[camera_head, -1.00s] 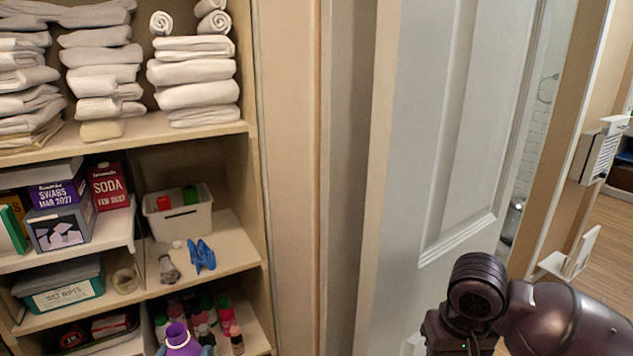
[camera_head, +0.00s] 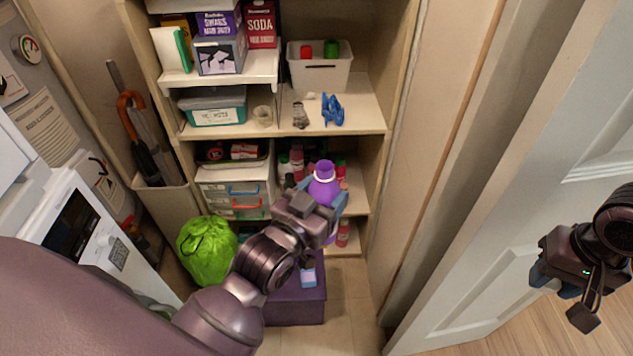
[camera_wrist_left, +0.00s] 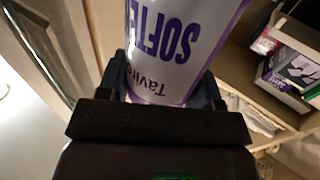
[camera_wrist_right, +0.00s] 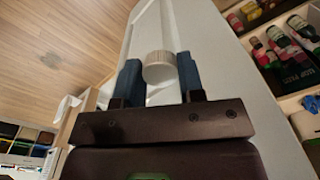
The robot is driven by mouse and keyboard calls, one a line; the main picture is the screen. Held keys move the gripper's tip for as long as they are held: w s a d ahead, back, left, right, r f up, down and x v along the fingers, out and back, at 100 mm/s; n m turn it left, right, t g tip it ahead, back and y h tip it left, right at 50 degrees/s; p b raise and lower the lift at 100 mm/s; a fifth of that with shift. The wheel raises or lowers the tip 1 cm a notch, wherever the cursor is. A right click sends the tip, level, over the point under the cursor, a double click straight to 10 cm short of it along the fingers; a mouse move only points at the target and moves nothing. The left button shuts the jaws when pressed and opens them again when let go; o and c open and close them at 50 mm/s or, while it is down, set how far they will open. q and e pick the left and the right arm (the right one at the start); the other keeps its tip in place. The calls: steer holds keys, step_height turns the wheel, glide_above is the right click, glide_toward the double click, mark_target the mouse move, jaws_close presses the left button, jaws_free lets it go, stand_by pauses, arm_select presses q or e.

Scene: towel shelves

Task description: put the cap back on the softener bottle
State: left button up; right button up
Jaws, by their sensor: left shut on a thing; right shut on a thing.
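The softener bottle (camera_head: 323,186) is held by my left gripper (camera_head: 325,203), in front of the lower shelves. Its purple top with a pale ring at the neck faces up in the head view; no cap shows on it. In the left wrist view the white bottle body (camera_wrist_left: 172,50) with purple lettering sits between the fingers. My right gripper (camera_head: 556,286) is far to the right, in front of the door. In the right wrist view a round, ribbed, whitish cap (camera_wrist_right: 159,67) is pinched between its blue fingertips. The cap is not distinguishable in the head view.
A green bag (camera_head: 207,250) and a purple box (camera_head: 296,306) stand on the floor. The white door (camera_head: 500,220) is at right. Open air separates the two grippers.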

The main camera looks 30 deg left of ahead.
arm_select(q)
steer(key=d+m+g+h, duration=0.4)
steer(key=d+m+h, duration=0.2)
steer(key=d+h, duration=0.3)
steer(key=d+r, duration=0.1)
steer(key=d, duration=0.2)
steer(key=shift+w+d, duration=0.2)
arm_select(e)
steer(key=s+a+r+m, duration=0.3)
steer(key=s+a+r, duration=0.15)
steer(key=a, duration=0.45)
steer(key=s+a+r+m, duration=0.3)
steer(key=s+a, duration=0.2)
steer(key=a, duration=0.4)
steer(key=s+a+r+m, duration=0.3)
steer(key=s+a+r, duration=0.15)
steer(key=a, duration=0.45)
steer(key=w+r+m, duration=0.2)
steer(key=w+m, duration=0.5)
steer(key=w+r+m, duration=0.2)
steer(key=w+m, duration=0.5)
steer(key=shift+w+d+r+m, duration=0.3)
steer(key=shift+d, duration=0.05)
